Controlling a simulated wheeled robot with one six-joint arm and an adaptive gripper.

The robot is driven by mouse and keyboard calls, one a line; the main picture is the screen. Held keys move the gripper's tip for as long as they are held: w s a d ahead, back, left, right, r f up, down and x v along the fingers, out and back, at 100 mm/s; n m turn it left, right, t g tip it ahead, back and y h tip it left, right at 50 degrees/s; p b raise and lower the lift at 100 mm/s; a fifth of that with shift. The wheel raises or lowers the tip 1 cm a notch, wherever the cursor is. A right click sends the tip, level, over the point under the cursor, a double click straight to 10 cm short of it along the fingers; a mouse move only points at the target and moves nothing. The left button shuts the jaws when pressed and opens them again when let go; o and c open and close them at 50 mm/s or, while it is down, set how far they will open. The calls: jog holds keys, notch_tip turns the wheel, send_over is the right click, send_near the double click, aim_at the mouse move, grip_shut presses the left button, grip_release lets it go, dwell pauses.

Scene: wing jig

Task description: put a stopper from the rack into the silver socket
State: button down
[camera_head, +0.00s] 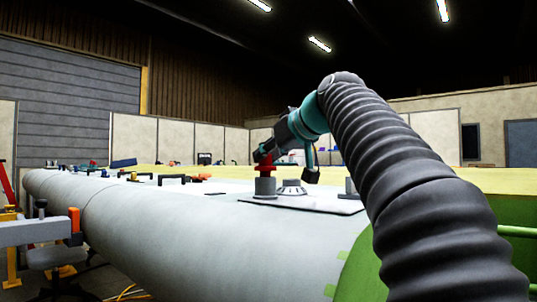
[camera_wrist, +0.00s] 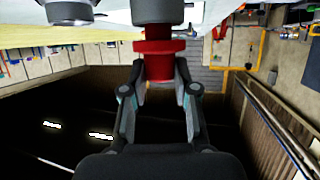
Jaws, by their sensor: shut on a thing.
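My gripper (camera_head: 266,157) reaches down over the wing from the right in the head view. It is shut on a red stopper (camera_head: 265,168), which also shows between the fingers in the wrist view (camera_wrist: 158,62). The stopper is upright, directly over a grey cylindrical socket (camera_head: 265,187) on the wing; this appears at the top edge of the wrist view (camera_wrist: 158,10). The stopper's lower end meets the socket's top, and I cannot tell how far it is inside. A silver, cone-shaped fitting (camera_head: 291,188) stands just right of it. I cannot make out the rack for certain.
Black handle-shaped brackets (camera_head: 172,179) stand farther left on the pale wing surface (camera_head: 190,215). A grey clamp arm (camera_head: 35,231) juts in at the left.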

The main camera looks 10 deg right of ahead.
jog(key=shift+f+b, duration=0.4)
jog(key=shift+f, duration=0.05)
jog(key=c, duration=0.8)
grip_release()
jog(key=shift+s, duration=0.1)
jog(key=v, duration=1.1)
jog(key=shift+s+r, duration=0.2)
jog(key=shift+s, duration=0.15)
jog(key=shift+d, duration=0.15)
